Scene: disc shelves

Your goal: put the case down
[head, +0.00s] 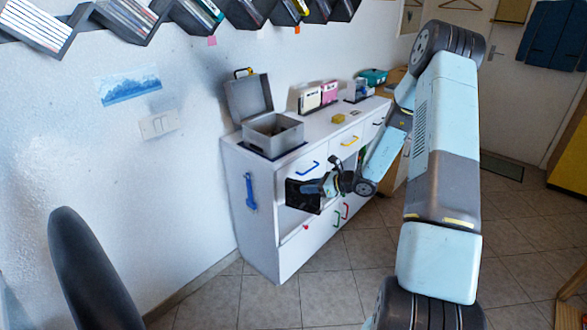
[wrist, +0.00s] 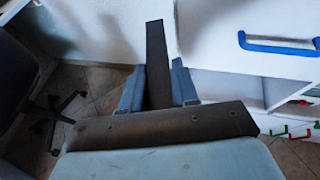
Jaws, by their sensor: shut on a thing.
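The case is a thin, dark, square slab (head: 302,196), held in front of the white cabinet (head: 262,215) below its blue drawer handle. My gripper (head: 321,187) is shut on the case's right side in the head view. In the wrist view the case (wrist: 156,50) shows nearly edge-on as a dark upright strip between the two blue-grey fingers of my gripper (wrist: 158,85). The fingers hide part of it. No surface visibly supports the case, and I cannot tell whether it touches the cabinet.
A dark chair (head: 85,270) stands at the left. Slanted disc shelves (head: 130,18) hang above. Tiled floor (head: 290,298) lies clear in front.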

